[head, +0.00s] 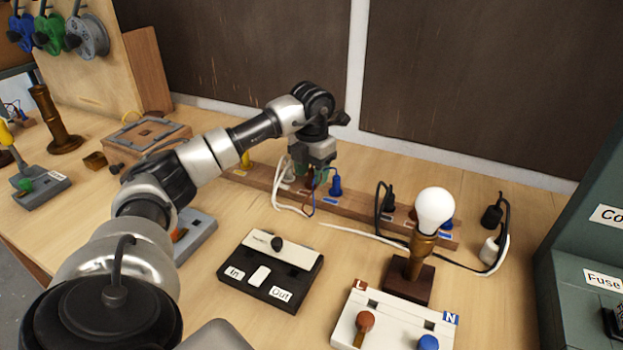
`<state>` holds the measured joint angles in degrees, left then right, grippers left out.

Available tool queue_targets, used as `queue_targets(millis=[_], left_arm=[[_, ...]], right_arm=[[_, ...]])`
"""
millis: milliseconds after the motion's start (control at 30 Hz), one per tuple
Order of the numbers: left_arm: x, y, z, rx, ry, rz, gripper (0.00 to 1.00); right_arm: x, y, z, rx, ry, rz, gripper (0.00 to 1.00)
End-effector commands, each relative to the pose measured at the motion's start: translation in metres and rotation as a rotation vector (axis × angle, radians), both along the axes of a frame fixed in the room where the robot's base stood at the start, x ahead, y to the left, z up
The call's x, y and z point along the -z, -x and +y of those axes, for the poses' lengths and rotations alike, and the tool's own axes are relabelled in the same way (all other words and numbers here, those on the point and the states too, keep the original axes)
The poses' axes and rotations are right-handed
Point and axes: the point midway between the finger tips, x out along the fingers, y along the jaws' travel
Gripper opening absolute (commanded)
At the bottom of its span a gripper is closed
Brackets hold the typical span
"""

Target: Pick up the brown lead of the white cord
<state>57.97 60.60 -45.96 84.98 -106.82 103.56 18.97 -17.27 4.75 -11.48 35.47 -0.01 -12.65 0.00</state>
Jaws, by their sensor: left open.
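My left gripper (312,172) points down over the wooden strip (262,180) at the back of the bench. It is open; its fingertips are small and partly lost among the leads there. The white cord (278,200) loops down from the strip just below and left of the gripper. I cannot tell whether the fingers touch the brown lead. My right gripper is not in view.
A blue plug-like piece (336,186) stands on the strip just right of the gripper. A lamp with a white bulb (435,210), a black In/Out box (270,270) and an L/N terminal block (390,322) stand in front. A green cabinet (590,250) bounds the right.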

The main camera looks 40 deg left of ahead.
Motion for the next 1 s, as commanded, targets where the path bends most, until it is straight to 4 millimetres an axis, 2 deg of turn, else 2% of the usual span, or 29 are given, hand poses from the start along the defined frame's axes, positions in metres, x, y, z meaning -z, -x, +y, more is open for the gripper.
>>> queue_targets(millis=[133, 367, 467, 700, 1000], left_arm=[[0.0145, -0.0001, 0.0002, -0.001, 0.000, 0.000, 0.48], [0.0161, -0.0004, 0.0002, -0.001, 0.000, -0.002, 0.48], [0.0160, -0.0004, 0.0002, -0.001, 0.000, -0.001, 0.36], [0.0159, -0.0004, 0.0002, -0.001, 0.000, -0.001, 0.00], [0.0144, -0.0005, 0.0002, -0.001, 0.000, -0.002, 0.00]], right_arm=[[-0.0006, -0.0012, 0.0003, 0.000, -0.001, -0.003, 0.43], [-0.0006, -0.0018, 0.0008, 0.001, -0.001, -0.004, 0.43], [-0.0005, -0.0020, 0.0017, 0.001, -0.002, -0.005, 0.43], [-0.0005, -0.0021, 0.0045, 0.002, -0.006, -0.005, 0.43], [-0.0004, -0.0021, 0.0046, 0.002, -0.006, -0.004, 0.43]])
